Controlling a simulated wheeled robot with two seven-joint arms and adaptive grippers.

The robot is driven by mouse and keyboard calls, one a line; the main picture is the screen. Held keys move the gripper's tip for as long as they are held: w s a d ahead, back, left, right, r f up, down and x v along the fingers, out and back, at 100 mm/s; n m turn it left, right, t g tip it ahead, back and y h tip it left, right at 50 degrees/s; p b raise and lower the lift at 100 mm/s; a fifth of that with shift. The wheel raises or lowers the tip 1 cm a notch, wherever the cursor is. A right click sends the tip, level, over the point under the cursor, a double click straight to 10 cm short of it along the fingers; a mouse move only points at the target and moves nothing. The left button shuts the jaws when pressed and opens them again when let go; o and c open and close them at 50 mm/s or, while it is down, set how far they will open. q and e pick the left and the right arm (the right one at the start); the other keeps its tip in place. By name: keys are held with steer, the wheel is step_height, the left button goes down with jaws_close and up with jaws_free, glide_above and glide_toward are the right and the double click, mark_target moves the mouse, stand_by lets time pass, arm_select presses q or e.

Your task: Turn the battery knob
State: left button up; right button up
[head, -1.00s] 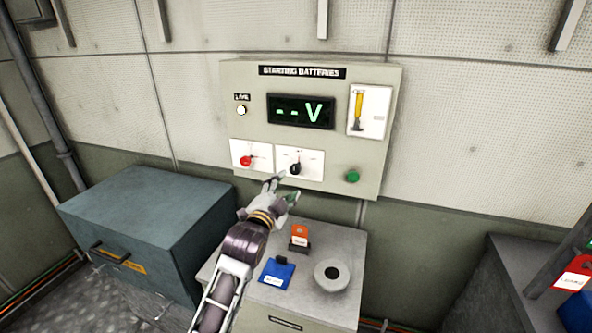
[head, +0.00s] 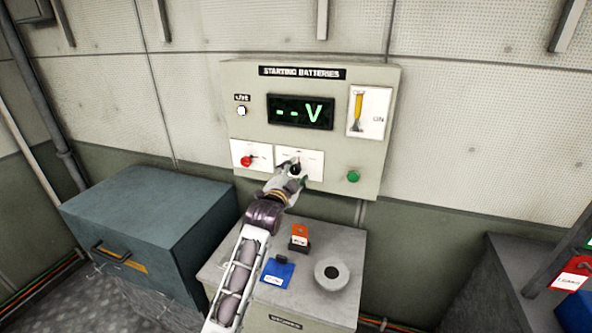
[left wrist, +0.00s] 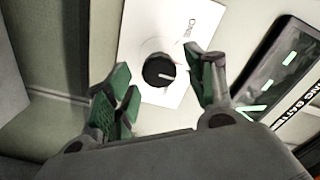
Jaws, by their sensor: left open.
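The starting batteries panel (head: 230,90) is on the wall, with a display reading "--V". The task's battery knob is one of these; I cannot tell which by label. My left gripper (head: 293,178) is in front of the black knob's plate. In the left wrist view the black knob (left wrist: 158,70) lies just beyond and between the open green-padded fingertips (left wrist: 160,92), apparently untouched. My right gripper is not in view.
A green button (head: 352,176) and a yellow lever (head: 358,105) are on the panel. A blue-grey box (head: 150,205) stands left.

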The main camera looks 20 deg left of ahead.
arm_select(q)
steer(key=shift+w, duration=1.15)
steer(key=shift+c, duration=0.7)
steer(key=c, duration=0.9)
